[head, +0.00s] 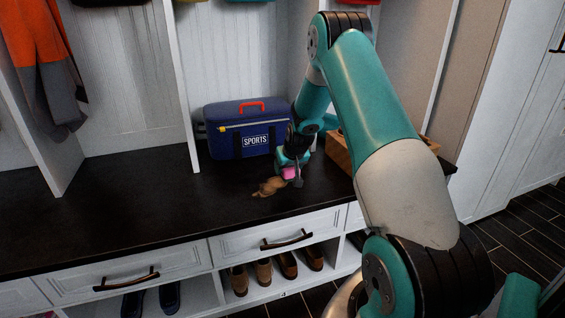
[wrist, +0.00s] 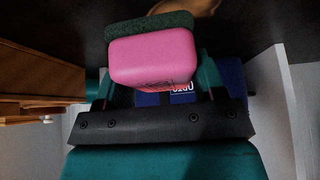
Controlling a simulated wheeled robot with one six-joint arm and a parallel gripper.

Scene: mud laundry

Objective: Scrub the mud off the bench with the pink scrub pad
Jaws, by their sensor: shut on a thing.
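The pink scrub pad (head: 290,173) is held in my gripper (head: 290,168) just above the dark bench top (head: 130,214). In the wrist view the pink scrub pad (wrist: 152,58) sits between the two fingers of my gripper (wrist: 155,75), with its dark green scouring face (wrist: 150,29) turned toward the bench. A tan-brown mud patch (head: 269,187) lies on the bench just left of and in front of the pad. Part of the mud (wrist: 185,6) also shows at the top edge of the wrist view. I cannot tell whether the pad touches the bench.
A blue sports bag (head: 240,130) stands on the bench against the back panel, close behind my gripper. A wooden box (head: 341,152) stands to the right, partly hidden by my arm. The left of the bench is clear. Several shoes (head: 288,265) sit in cubbies below.

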